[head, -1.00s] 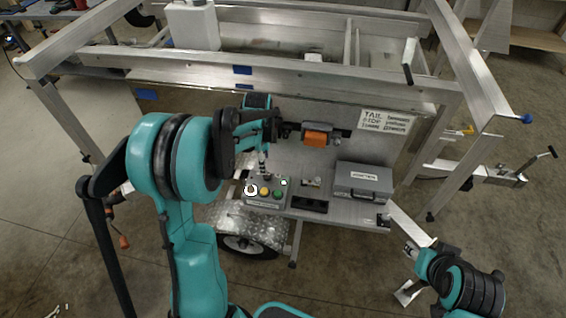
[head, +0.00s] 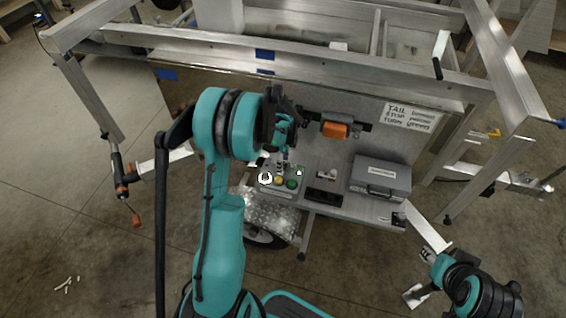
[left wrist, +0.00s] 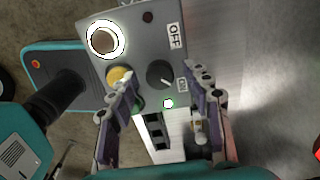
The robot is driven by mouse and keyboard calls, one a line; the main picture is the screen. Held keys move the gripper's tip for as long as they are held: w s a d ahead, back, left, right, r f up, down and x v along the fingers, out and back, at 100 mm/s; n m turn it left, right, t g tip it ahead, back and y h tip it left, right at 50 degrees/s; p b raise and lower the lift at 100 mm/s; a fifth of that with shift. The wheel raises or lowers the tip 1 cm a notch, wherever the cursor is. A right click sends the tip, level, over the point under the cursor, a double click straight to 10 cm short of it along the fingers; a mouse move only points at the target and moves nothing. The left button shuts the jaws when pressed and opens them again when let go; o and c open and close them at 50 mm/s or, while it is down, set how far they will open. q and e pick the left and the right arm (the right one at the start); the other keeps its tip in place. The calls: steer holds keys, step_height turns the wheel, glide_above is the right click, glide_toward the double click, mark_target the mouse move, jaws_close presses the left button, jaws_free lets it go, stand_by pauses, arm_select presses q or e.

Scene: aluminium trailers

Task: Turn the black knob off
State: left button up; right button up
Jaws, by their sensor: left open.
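The grey control box (head: 275,194) sits on the trailer's shelf. In the left wrist view the black knob (left wrist: 159,74) is on the box, between the OFF label (left wrist: 174,36) and the ON label (left wrist: 182,86). Its white mark points toward the ON side. In the head view this gripper (head: 285,158) is over the box and hides the knob. My right gripper (head: 426,255) is low at the right, its fingers unclear.
The box also has a white-ringed button (left wrist: 103,40), a yellow button (left wrist: 118,76) and a green button (head: 291,184). A grey case (head: 381,175) stands right of it. An orange device (head: 335,130) hangs on the panel behind. A frame rail (head: 330,67) crosses above.

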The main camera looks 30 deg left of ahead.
arm_select(q)
jaws_close()
steer(key=shift+n, duration=0.4)
steer(key=n, duration=0.3)
steer(key=shift+n, duration=0.3)
steer(key=n+b, duration=0.1)
steer(key=n, duration=0.3)
steer(key=shift+n, duration=0.3)
steer(key=n, duration=0.4)
steer(key=shift+n, duration=2.5)
